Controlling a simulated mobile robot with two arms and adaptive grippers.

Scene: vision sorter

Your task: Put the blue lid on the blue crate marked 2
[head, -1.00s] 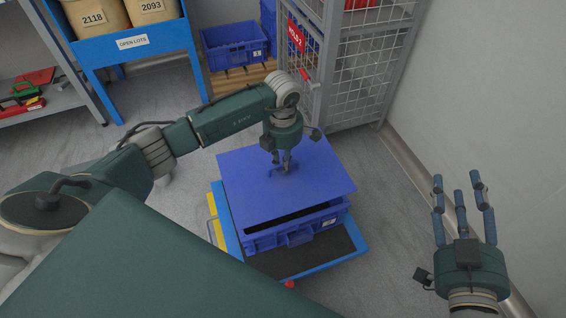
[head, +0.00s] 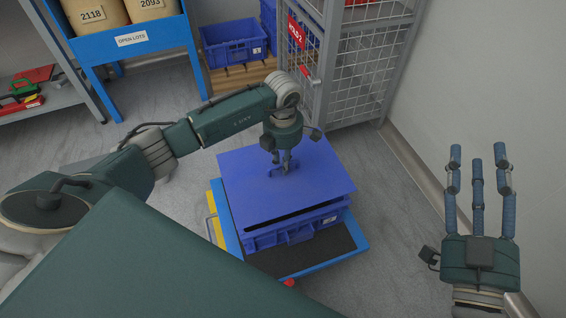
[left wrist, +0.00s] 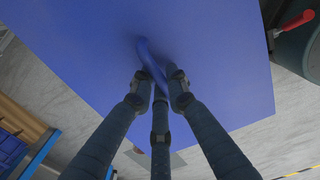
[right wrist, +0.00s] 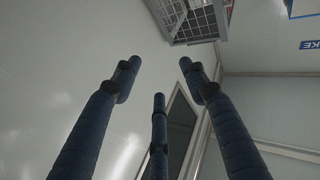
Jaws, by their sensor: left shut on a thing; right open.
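The blue lid (head: 310,185) is a flat sheet with a handle on top. My left gripper (head: 285,168) is shut on its handle, and the left wrist view shows the fingers closed (left wrist: 158,85) around it. The lid is over the blue crate (head: 295,232), and a dark gap shows between them along the front. The crate stands on a blue cart; its label is too small to read. My right gripper (head: 478,165) is open and empty, fingers pointing up, at the right by the wall.
The cart (head: 350,240) has a dark top and stands on clear grey floor. A mesh cage (head: 365,75) is behind it. Another blue crate (head: 232,45) sits on a pallet at the back. A blue rack (head: 150,50) holds two labelled containers.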

